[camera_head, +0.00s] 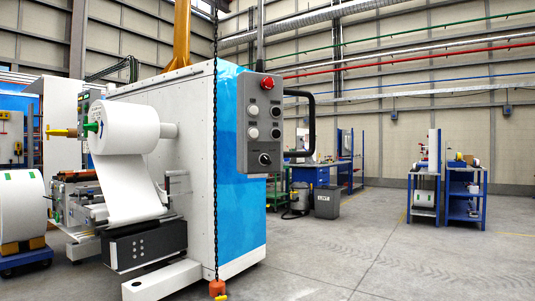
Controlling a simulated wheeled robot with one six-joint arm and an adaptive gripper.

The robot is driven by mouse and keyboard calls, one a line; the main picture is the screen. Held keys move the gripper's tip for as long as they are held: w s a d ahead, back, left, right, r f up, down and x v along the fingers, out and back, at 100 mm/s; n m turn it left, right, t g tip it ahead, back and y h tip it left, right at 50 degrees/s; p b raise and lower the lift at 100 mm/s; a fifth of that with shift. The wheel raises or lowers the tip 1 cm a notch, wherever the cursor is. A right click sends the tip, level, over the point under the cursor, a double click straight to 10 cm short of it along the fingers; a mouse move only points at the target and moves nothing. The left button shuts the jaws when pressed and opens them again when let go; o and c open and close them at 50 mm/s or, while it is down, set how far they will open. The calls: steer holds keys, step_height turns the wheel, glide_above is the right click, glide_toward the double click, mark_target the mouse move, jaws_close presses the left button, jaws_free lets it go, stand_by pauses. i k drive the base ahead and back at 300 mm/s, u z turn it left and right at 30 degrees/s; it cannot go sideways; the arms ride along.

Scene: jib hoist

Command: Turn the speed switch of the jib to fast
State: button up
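The grey control pendant (260,122) hangs upright near the middle of the head view, in front of the white and blue machine. A red button (267,83) sits near its top, with dark and white round buttons below. A black rotary switch (265,158) with a light mark sits at the bottom of its face; the mark is too small to read its setting. A black bar handle (311,123) loops out from the pendant's right side. The jib's yellow post (181,35) rises behind the machine. My gripper is not in view.
A hoist chain (215,180) hangs left of the pendant, with an orange hook block (217,288) low at its end. The machine (200,120) carries a white roll (124,127). Blue workbenches (466,200) stand at the right. The floor (400,255) at front right is clear.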

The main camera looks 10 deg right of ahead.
mark_target(265, 159)
steer(key=z, duration=0.55)
steer(key=k, duration=1.3)
steer(key=u, duration=0.15)
steer(key=i, duration=0.65)
steer(key=u, duration=0.75)
steer(key=i, duration=0.85)
steer(key=z, duration=0.1)
